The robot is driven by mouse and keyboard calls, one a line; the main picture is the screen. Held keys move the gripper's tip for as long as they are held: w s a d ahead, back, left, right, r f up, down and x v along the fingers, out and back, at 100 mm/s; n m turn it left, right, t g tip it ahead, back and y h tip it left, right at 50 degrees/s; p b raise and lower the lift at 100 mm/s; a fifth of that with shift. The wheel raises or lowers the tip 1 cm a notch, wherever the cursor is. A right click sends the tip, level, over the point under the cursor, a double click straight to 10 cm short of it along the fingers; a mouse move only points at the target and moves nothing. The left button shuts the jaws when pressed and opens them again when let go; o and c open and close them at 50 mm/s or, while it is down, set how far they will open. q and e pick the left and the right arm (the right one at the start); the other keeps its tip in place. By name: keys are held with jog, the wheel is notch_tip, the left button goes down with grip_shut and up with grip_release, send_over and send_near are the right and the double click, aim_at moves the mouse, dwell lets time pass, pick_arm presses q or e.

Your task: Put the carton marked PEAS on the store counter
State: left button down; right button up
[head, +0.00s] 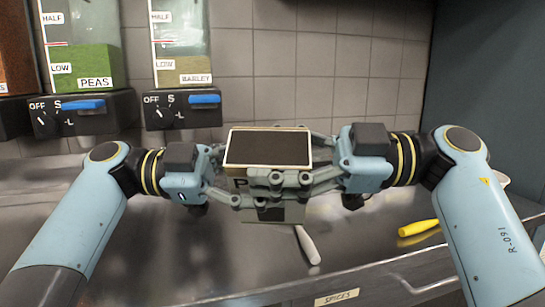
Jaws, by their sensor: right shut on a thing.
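A carton (268,147) with a dark top and pale rim is up in front of me, between my two grippers. My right gripper (290,182) reaches in from the right and is shut on the carton. My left gripper (235,190) is at the carton's left side; its fingers overlap with the right ones in the picture, so I cannot tell whether they grip. The carton appears above the metal counter (150,240).
A dispenser marked PEAS (95,66) and one marked BARLEY (183,65) hang on the tiled wall behind, with blue levers. A yellow-handled tool (418,228) and a pale-handled tool (307,245) lie on the counter. A drawer label reads SPICES (337,297).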

pick_arm(q)
jog(key=shift+c, duration=2.3)
grip_release()
jog(key=shift+a, duration=0.15)
